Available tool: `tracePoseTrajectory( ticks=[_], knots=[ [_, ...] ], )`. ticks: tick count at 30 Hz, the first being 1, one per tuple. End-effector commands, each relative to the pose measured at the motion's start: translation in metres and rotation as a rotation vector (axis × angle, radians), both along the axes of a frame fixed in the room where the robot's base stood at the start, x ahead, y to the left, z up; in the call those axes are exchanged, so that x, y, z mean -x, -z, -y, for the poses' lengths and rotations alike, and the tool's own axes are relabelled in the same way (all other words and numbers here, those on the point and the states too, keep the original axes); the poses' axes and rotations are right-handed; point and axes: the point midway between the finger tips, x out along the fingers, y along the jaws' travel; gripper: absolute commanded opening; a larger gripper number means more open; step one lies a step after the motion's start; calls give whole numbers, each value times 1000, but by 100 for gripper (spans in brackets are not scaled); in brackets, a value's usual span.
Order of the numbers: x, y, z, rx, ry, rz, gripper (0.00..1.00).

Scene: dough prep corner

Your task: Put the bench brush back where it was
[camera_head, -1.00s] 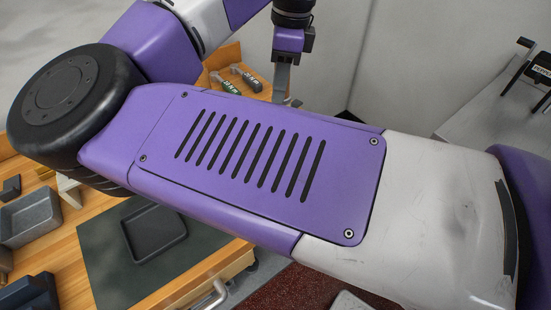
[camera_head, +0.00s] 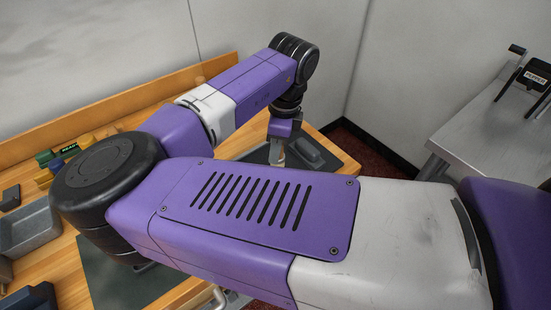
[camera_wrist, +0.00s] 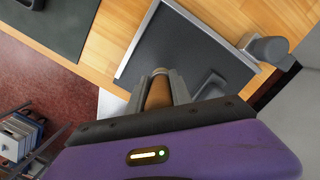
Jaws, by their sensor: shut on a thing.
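My gripper (camera_wrist: 160,90) is shut on a brown, wood-like piece with a pale end, which I take to be the bench brush (camera_wrist: 158,92). Only a short part of it shows between the fingers; bristles are not visible. In the wrist view it is over the near edge of a dark grey tray (camera_wrist: 180,50) on the wooden bench. I cannot tell whether it touches the tray. In the head view my gripper (camera_head: 277,152) points down at the bench's far right end, beside the dark tray (camera_head: 255,155).
A grey object (camera_wrist: 268,47) stands at the tray's right edge. A dark mat (camera_wrist: 45,22) lies on the bench. A grey bin (camera_head: 28,230) and coloured blocks (camera_head: 62,158) are at left. A metal table (camera_head: 485,125) stands at right; red floor lies between.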

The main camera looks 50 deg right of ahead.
Motion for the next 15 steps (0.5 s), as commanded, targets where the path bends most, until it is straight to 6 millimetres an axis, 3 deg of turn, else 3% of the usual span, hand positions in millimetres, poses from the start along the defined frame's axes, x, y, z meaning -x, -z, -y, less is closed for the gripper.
tracePoseTrajectory(
  ticks=[10,15],
  knots=[
    [1,38,0,-1,0,-2,0],
    [0,44,0,-1,0,0,0]
  ],
)
